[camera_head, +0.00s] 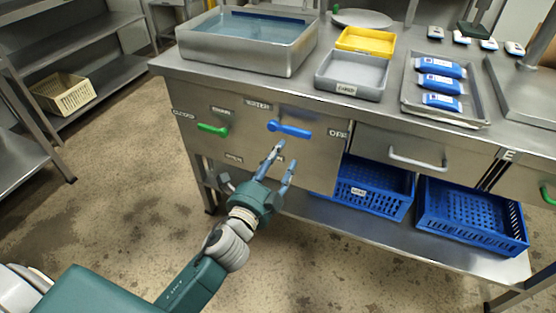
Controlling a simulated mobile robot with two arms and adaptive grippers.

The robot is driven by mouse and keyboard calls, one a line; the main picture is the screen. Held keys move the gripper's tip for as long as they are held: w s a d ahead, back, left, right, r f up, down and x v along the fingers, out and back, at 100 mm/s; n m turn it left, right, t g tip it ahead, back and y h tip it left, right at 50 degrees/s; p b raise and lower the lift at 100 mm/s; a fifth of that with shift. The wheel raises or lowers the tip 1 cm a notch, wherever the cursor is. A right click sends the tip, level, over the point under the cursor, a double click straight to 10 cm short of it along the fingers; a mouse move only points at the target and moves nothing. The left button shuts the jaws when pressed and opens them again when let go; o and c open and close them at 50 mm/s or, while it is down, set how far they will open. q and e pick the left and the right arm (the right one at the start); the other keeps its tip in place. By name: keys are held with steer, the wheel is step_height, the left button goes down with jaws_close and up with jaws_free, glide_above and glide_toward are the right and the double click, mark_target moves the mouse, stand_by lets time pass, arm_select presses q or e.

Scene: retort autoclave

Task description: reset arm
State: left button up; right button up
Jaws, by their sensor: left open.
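My left gripper (280,161) is open and empty in front of the steel bench's front panel. Its fingers point up and away, just below the blue lever handle (290,129); I cannot tell how far apart they are. The blue handle lies nearly level, between the words WATER and OFF. A green handle (212,129) sits to its left on the same panel. My left arm reaches in from the lower left. My right gripper is not in view.
On the steel bench (385,124) stand a water basin (245,55), a grey bin (353,92), a yellow bin (366,42) and a tray with blue-white packs (440,84). Blue crates (375,190) sit on the lower shelf. A drawer handle (418,162) protrudes. The left floor is clear.

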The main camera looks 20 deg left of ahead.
arm_select(q)
steer(key=shift+s, duration=0.2)
stand_by(0.3)
steer(key=s+a+f+n+g+y, duration=0.15)
steer(key=s+f+n+g, duration=0.3)
steer(key=f, duration=0.95)
steer(key=s+a+f+n+g+y, duration=0.15)
steer(key=s+f+n+g, duration=0.35)
steer(key=f, duration=0.9)
steer(key=s+d+f+n+g+h, duration=0.1)
steer(key=s+d+f+n+g, duration=0.15)
steer(key=s+f, duration=0.8)
steer(key=s+d+f+n+g+h, duration=0.15)
steer(key=s+f+n+g, duration=0.4)
steer(key=s, duration=0.75)
steer(key=s+a+r+m+p, duration=0.1)
steer(key=s+a+r+p, duration=0.3)
steer(key=s+r+p, duration=1.2)
steer(key=p, duration=1.6)
steer(key=shift+r+m+p, duration=0.25)
steer(key=shift+m+p, duration=0.1)
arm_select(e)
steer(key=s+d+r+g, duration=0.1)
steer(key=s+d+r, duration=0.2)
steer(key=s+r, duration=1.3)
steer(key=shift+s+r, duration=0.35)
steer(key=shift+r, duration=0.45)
